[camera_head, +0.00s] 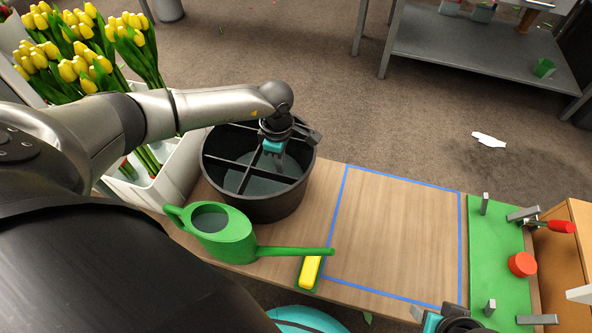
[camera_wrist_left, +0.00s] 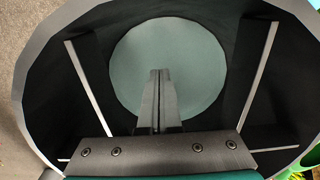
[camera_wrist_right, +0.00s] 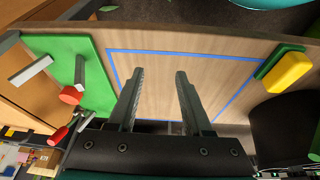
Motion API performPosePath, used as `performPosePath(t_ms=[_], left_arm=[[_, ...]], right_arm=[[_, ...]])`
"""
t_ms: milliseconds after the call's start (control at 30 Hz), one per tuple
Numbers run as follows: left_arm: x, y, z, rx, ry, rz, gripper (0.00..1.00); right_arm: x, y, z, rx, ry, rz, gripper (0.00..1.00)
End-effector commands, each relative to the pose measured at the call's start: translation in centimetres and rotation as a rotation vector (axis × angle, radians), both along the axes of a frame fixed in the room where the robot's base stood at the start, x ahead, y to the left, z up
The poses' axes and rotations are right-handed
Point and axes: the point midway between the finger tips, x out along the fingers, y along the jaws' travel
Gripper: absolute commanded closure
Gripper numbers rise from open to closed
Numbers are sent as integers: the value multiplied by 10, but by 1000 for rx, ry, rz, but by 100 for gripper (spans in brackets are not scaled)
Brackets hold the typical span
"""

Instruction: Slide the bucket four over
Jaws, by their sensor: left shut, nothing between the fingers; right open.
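A black round bucket (camera_head: 262,204) with crossed dividers stands on the wooden bench, left of a blue taped rectangle (camera_head: 394,238). A grey-green round surface shows inside it, also in the left wrist view (camera_wrist_left: 190,55). My left gripper (camera_head: 277,160) is shut and empty, pointing down into the bucket's opening; its closed fingers show in the left wrist view (camera_wrist_left: 159,75). I cannot tell whether they touch a divider or wall. My right gripper (camera_wrist_right: 157,85) is open and empty. In the right wrist view the taped rectangle lies beyond its fingers.
A green watering can (camera_head: 225,236) stands in front of the bucket, its spout reaching right. A yellow block on a green base (camera_head: 310,271) lies near the tape. A green mat (camera_head: 495,270) with a red round piece (camera_head: 522,264) is at right. Yellow tulips (camera_head: 75,65) stand left.

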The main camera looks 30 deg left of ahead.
Motion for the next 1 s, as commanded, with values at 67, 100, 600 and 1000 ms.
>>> performPosePath(t_ms=[67, 100, 600, 1000], left_arm=[[-1, 0, -12, 0, 2, 1, 100], [1, -7, -12, -4, -1, -3, 100], [9, -39, -8, 0, 0, 0, 100], [10, -40, -8, -1, 0, -1, 100]], right_arm=[[0, 0, 7, 2, -14, 0, 50], [0, 0, 11, 3, -19, -1, 50], [-1, 0, 35, 7, -50, -2, 50], [0, 0, 36, 8, -51, -2, 50]])
